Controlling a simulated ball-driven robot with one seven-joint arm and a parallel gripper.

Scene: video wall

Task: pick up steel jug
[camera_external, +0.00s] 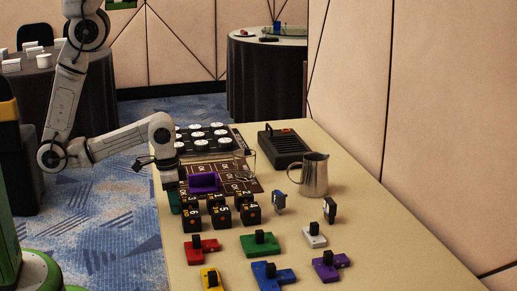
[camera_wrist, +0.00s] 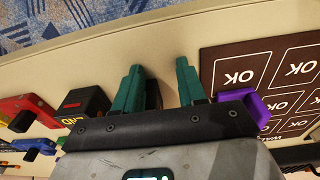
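The steel jug (camera_external: 314,175) stands upright on the table, right of the middle in the external view, with its handle towards the left. It is not seen in the wrist view. My gripper (camera_external: 172,197) hangs low over the table's left edge, well to the left of the jug. In the wrist view my gripper (camera_wrist: 160,82) has its two green fingers apart with nothing held between them; bare table and a dark block lie below or beside them.
Between gripper and jug are a purple piece (camera_external: 204,182), a clear glass (camera_external: 245,163) and black numbered blocks (camera_external: 221,213). A black device (camera_external: 284,147) stands behind the jug. Coloured pieces, including a green one (camera_external: 260,244), fill the front. The table right of the jug is clear.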

